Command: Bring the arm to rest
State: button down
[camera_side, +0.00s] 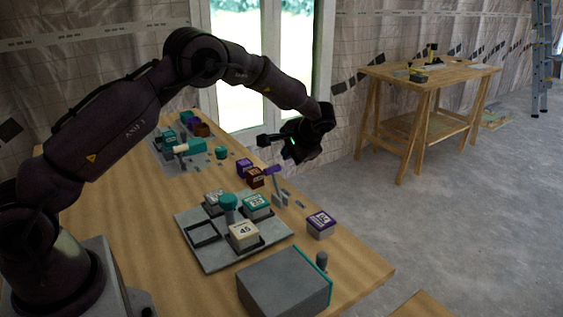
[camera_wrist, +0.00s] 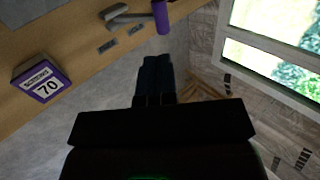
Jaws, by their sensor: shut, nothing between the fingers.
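My gripper (camera_side: 300,145) hangs in the air over the far right edge of the wooden workbench (camera_side: 140,262), with the arm stretched out above the bench. In the wrist view its two dark fingers (camera_wrist: 155,60) lie together, with nothing between them. It touches nothing that I can see. The finger outlines are hard to make out in the side view.
Below are a purple-handled lever (camera_side: 273,170), a purple-topped block (camera_side: 320,225) marked 70 (camera_wrist: 42,82), a grey tray (camera_side: 205,262) with several blocks, and a grey box (camera_side: 280,283). Farther back stands a second wooden table (camera_side: 455,72). Open floor lies to the right.

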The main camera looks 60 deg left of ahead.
jog(key=s+d+r+t+h, duration=0.2)
jog(key=s+d+r, duration=0.2)
jog(key=s, duration=0.6)
jog(key=s+d+r+t+h, duration=0.1)
jog(key=s+d+r+h, duration=0.2)
jog(key=s+d+r, duration=0.2)
jog(key=s+d+r+t+h, duration=0.2)
jog(key=s+d+r, duration=0.3)
jog(key=s, duration=1.2)
notch_tip(320, 180, up, 5)
jog(key=shift+d+f+t+h, duration=0.1)
jog(key=shift+d+t+h, duration=0.2)
jog(key=shift+h, duration=0.3)
